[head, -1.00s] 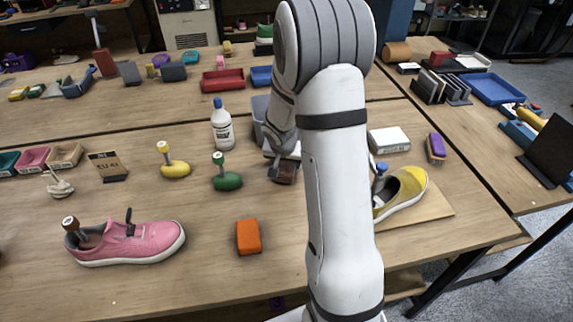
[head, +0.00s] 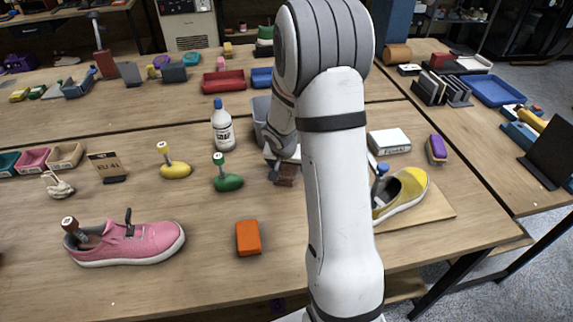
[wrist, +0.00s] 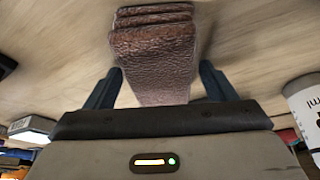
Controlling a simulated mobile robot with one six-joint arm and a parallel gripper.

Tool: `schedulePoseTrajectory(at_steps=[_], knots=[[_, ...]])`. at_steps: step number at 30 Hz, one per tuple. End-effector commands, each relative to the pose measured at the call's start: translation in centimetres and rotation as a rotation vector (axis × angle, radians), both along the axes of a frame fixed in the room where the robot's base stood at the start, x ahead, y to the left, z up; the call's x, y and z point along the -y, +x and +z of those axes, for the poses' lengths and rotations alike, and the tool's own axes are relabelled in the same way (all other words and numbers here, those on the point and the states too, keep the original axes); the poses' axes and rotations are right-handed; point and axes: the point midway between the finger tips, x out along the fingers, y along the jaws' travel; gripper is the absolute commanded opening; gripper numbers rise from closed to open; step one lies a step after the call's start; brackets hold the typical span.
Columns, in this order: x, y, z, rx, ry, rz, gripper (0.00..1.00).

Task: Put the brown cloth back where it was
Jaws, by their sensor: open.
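The brown cloth (wrist: 155,55) is a folded, leathery-looking stack in the wrist view. It lies on the wooden table (wrist: 60,60), with its near part between the two fingers of my gripper (wrist: 160,78). The fingers are apart, with a gap visible on each side of the cloth. In the head view the brown cloth (head: 288,174) shows just left of my arm, and my gripper (head: 276,170) is low at the table beside it. My arm hides part of the table to the right.
A white bottle (head: 222,126) stands behind and left of the cloth. A grey bin (head: 261,118) is behind my wrist. A yellow sneaker (head: 404,190) is right of my arm.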

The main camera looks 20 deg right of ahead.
Motion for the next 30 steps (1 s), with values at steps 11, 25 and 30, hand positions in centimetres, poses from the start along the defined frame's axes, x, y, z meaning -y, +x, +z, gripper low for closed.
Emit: schedulePoseTrajectory(at_steps=[11,25,30], knots=[[-1.1,-1.6,5.4,0.005,-0.001,0.000,0.78],[-2.5,-3.9,11.4,0.000,-0.001,0.002,0.78],[-3.3,-6.0,13.4,-0.014,-0.007,0.047,0.78]])
